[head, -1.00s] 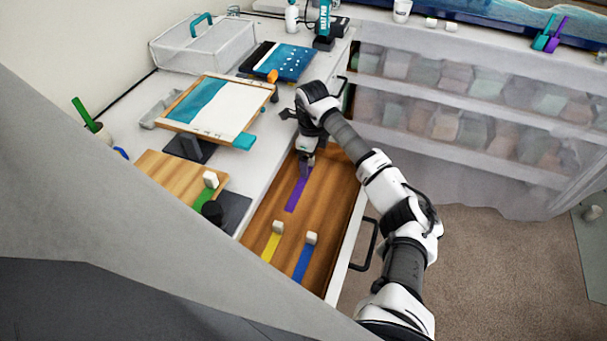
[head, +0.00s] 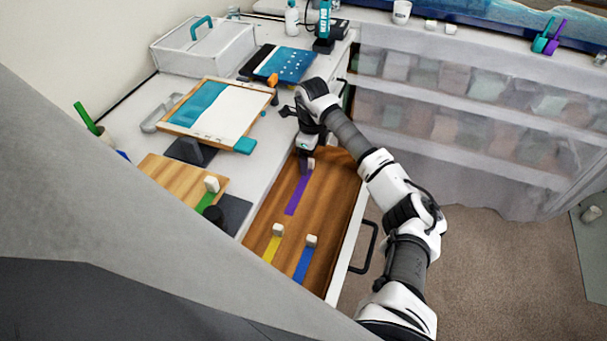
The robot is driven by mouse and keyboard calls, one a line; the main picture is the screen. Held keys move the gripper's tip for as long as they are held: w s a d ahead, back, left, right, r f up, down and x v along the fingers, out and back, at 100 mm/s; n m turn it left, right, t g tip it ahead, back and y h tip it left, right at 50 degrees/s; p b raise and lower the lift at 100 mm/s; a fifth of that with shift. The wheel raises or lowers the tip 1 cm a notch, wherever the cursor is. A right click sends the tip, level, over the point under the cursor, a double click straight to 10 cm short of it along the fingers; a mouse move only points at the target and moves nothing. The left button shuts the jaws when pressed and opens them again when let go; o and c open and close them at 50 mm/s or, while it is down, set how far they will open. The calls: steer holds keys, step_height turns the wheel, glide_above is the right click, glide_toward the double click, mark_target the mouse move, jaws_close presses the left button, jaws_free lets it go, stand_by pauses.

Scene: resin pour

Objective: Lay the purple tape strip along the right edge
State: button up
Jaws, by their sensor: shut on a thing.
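The purple tape strip (head: 297,196) lies in the open wooden drawer, with a pale block at its far end. My gripper (head: 305,168) is over that far end and is shut on the strip's block, which the fingers partly hide. The panel (head: 221,114), part teal and part white, sits raised on a stand on the worktop, left of my gripper. A teal piece (head: 244,144) is at its near right corner and an orange piece (head: 272,80) at its far right corner.
A yellow strip (head: 271,248) and a blue strip (head: 303,262) with pale blocks lie nearer in the drawer (head: 335,225). A wooden board (head: 170,178) with a green strip lies on the worktop. A dark board (head: 281,63) and a clear bin (head: 204,47) stand behind the panel.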

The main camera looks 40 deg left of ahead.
steer(key=shift+s+a+r+p, duration=0.1)
steer(key=shift+r+p, duration=0.25)
steer(key=shift+r, duration=0.4)
steer(key=shift+s+a+r+p, duration=0.1)
steer(key=shift+r+p, duration=0.25)
steer(key=shift+r, duration=0.35)
steer(key=shift+c, duration=0.2)
steer(key=o, duration=0.8)
steer(key=shift+s+d+r, duration=0.15)
steer(key=shift+s+r, duration=0.05)
steer(key=shift+r, duration=0.05)
steer(key=shift+w+f, duration=0.1)
steer(key=shift+w, duration=0.1)
step_height(320, 180, up, 14)
steer(key=b, duration=0.4)
